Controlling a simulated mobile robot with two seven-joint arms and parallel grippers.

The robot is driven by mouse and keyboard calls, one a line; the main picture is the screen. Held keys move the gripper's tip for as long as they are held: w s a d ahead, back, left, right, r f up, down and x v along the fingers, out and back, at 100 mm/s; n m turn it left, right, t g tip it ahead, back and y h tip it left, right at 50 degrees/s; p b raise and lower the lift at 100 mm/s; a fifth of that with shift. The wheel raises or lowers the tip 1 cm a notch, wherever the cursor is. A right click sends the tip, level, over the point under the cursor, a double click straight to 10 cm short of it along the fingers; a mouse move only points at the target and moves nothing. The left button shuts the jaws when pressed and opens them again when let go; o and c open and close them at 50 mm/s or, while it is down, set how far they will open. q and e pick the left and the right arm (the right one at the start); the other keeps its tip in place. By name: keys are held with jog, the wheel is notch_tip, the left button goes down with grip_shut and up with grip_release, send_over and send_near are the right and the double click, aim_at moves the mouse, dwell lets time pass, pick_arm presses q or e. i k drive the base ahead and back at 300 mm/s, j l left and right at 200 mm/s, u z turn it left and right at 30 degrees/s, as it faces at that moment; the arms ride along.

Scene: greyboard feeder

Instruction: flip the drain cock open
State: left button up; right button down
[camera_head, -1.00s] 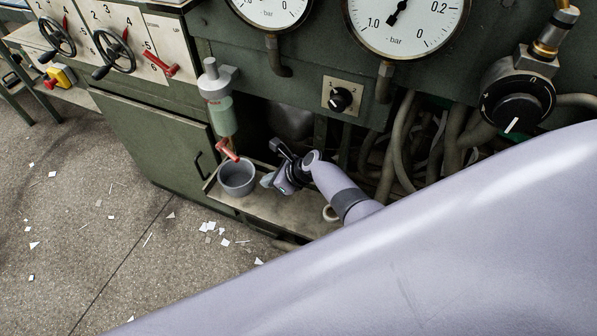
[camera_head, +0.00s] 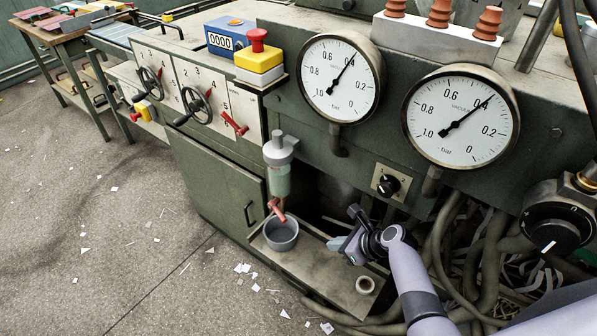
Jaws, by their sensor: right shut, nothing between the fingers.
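The drain cock's red lever (camera_head: 277,210) sits under a filter with a pale green clear bowl (camera_head: 279,182) and a grey head on the machine's front. The lever slants down to the right, above a grey cup (camera_head: 281,235). My right gripper (camera_head: 337,243) is shut and empty, to the right of the cup and lever and clear of both. My left gripper is not in view.
Thick hoses (camera_head: 452,255) hang behind my right arm. Two vacuum gauges (camera_head: 340,78) and a black knob (camera_head: 388,186) are above. Paper scraps litter the floor.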

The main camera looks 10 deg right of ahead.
aim_at(272, 204)
jog(key=k+j, duration=0.3)
jog(key=k, duration=0.15)
jog(key=k+j, duration=0.25)
jog(key=k, duration=0.25)
